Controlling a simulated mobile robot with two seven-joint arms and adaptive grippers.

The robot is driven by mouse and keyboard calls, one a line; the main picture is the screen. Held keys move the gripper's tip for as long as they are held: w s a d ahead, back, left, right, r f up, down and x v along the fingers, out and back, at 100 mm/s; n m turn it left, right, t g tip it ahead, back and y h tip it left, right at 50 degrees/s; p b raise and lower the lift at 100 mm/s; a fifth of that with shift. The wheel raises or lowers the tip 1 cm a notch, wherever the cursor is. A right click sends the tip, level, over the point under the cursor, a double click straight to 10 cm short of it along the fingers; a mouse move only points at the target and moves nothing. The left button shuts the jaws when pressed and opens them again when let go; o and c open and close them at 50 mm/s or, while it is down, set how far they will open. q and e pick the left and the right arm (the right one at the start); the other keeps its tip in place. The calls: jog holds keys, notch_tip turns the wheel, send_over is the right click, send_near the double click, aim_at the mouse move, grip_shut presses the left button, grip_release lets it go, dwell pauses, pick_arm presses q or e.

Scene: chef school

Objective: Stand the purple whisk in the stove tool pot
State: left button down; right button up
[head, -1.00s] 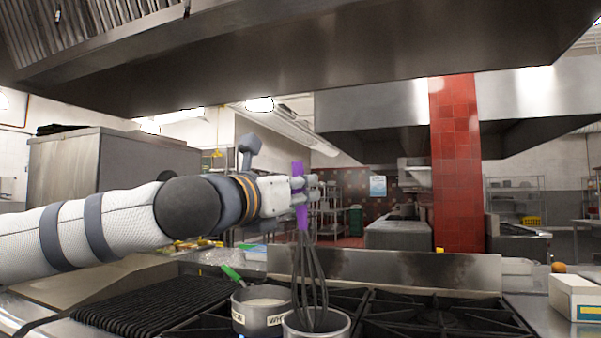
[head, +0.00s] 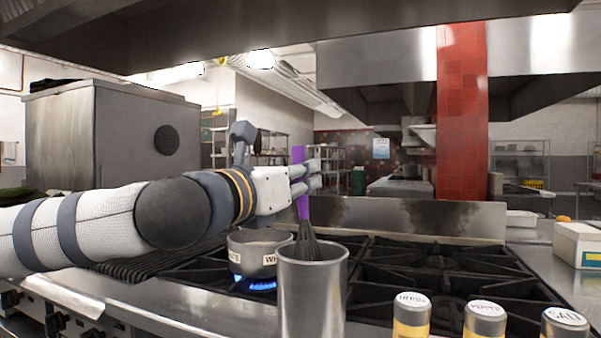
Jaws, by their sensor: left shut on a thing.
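The purple whisk (head: 300,181) is upright, handle up, with a slight tilt. My left gripper (head: 312,174) is shut on its handle. Its dark wires (head: 308,244) go down into the mouth of a tall metal pot (head: 312,298), and the pot's wall hides their lower part. Whether the whisk touches the bottom cannot be seen. The pot stands at the front of the stove, in front of the burners. My right gripper is not in view.
A labelled saucepan (head: 255,252) sits over a lit blue flame (head: 262,285) just behind the pot. Labelled shakers (head: 411,315) stand at the front right. Black burner grates (head: 430,270) and a steel backsplash (head: 410,217) lie behind. A white box (head: 578,244) is at the right.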

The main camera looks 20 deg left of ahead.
pick_arm(q)
jog(key=shift+r, duration=0.1)
jog(key=c, duration=1.4)
grip_release()
